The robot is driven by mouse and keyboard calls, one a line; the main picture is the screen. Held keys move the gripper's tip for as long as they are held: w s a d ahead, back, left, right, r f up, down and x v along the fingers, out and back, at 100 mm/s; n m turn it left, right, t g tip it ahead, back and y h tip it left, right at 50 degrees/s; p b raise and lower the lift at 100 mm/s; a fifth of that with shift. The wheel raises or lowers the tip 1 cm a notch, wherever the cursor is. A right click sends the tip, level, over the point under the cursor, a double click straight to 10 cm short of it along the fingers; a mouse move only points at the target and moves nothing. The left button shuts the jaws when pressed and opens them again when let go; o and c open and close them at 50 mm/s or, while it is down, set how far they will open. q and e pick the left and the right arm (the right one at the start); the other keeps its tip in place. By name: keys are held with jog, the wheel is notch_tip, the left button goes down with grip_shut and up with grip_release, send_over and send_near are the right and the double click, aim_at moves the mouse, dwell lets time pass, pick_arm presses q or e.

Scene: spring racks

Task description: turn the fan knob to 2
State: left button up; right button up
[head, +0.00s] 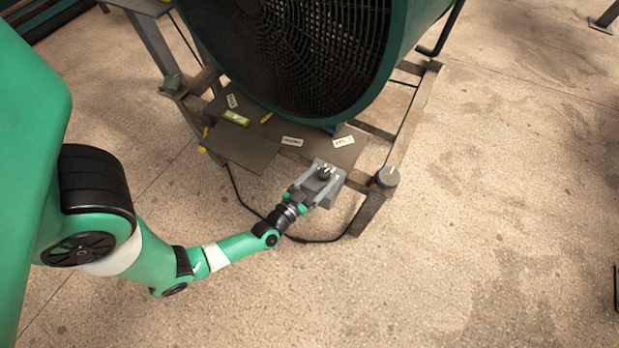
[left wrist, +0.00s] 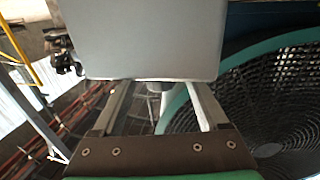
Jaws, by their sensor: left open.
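The big fan (head: 290,50) has a dark round grille in a green housing, at the top of the head view; its grille (left wrist: 265,120) also fills the right of the left wrist view. A small grey control box (head: 328,200) with a dark knob (head: 323,174) and pale marks around it stands at the front of the fan's base. My left gripper (head: 325,182) is at this box, its open fingers on either side of the knob. In the left wrist view a plain grey panel (left wrist: 150,40) covers the upper middle, and the knob is mostly hidden. I cannot tell whether the fingers touch it.
Labels (head: 292,141) and a yellow-green item (head: 236,118) lie on the dark base plate. A black cable (head: 245,205) runs across the floor.

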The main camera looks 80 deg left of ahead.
aim_at(321, 178)
pick_arm(q)
jog(key=p+v, duration=0.1)
jog(key=v, duration=0.4)
jog(key=shift+s+d+r+p, duration=0.1)
jog(key=shift+s+d+p, duration=0.15)
jog(key=shift+d+p, duration=0.1)
jog(key=shift+s+d, duration=0.15)
jog(key=shift+s, duration=0.4)
